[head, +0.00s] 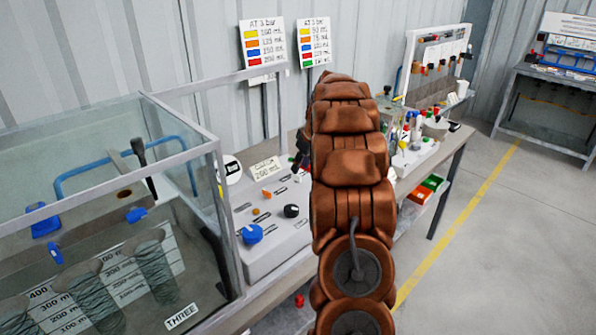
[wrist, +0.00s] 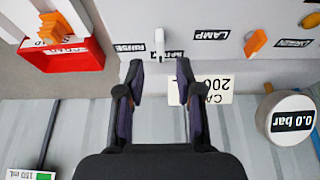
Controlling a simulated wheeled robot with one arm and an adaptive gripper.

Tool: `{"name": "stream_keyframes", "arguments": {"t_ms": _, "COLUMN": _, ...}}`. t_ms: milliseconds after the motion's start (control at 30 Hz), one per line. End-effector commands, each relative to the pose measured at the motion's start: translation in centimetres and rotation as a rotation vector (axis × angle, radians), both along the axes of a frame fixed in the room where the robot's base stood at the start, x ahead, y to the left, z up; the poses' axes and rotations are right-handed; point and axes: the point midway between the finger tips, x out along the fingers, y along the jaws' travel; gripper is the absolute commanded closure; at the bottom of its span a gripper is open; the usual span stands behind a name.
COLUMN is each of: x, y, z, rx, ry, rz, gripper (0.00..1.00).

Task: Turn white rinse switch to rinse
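The white rinse switch (wrist: 159,42) is a small upright lever on the light grey control panel (wrist: 225,15), near the top middle of the wrist view, which is upside down. A black RINSE label (wrist: 131,48) lies to its left and another label, partly hidden, to its right. My gripper (wrist: 159,70) is open, its two dark fingers apart on either side of the switch's line. The switch stands just beyond the fingertips; I see no contact. In the head view my brown arm hides the gripper, and I cannot make out the switch there.
An orange switch (wrist: 257,42) is near the LAMP label (wrist: 211,35). A red box (wrist: 62,54) stands left. A glass tank (head: 95,190) is left of the panel.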

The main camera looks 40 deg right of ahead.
Motion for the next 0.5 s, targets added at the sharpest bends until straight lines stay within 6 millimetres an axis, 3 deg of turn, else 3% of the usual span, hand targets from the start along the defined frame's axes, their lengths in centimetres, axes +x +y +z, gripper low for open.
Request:
{"name": "stream_keyframes", "arguments": {"t_ms": 233, "x": 1.1, "y": 0.0, "z": -3.1, "rx": 0.005, "ry": 0.004, "rz": -0.002, "gripper": 0.65}}
{"name": "stream_keyframes", "arguments": {"t_ms": 500, "x": 1.6, "y": -0.2, "z": -4.3, "rx": 0.0, "ry": 0.001, "rz": -0.003, "gripper": 0.65}}
